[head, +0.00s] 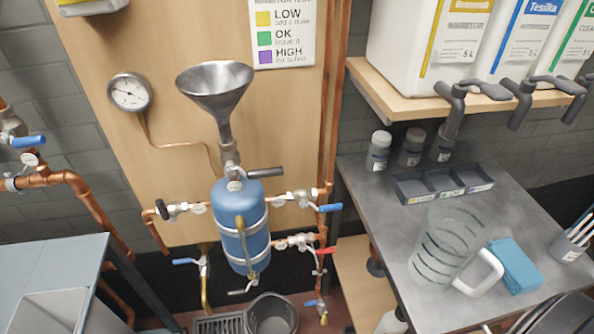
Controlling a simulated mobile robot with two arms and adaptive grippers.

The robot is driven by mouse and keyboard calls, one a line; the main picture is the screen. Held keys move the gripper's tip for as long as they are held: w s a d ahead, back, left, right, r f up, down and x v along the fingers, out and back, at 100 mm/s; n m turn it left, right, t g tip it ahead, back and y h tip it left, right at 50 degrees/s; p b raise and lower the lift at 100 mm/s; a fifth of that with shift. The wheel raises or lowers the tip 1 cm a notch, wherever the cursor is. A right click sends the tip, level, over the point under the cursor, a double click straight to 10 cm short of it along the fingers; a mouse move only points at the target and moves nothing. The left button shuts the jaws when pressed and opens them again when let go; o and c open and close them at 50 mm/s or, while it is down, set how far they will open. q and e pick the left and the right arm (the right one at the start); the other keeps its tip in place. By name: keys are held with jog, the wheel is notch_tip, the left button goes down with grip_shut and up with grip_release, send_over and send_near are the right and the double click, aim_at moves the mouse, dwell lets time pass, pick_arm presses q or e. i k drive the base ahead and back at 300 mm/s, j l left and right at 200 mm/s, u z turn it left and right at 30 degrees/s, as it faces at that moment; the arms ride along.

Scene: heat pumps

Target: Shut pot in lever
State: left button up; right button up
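The blue pot (240,225) is upright in front of the wooden panel, with a metal funnel (215,85) above it. A dark lever (266,172) points right at the pot's top. A blue lever (330,208) is on the upper right valve, pointing roughly along its pipe. A red lever (327,250) is on the lower right valve. A dark handle (161,209) is on the left pipe. A blue lever (185,262) is at lower left. Valve tags are too small to read, so I cannot tell which is the pot in lever. Neither gripper is in view.
A bench (395,210) at right holds a clear jug (450,245), a blue cloth (516,263), a divided tray (410,191) and small bottles. Large canisters with taps stand on a shelf (375,88) above. A dark bucket (271,316) stands below the pot. A grey surface (50,260) is at left.

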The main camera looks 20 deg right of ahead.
aim_at(328, 251)
jog(key=k+z, duration=0.1)
jog(key=z, duration=0.8)
jog(key=k+j+u, duration=0.15)
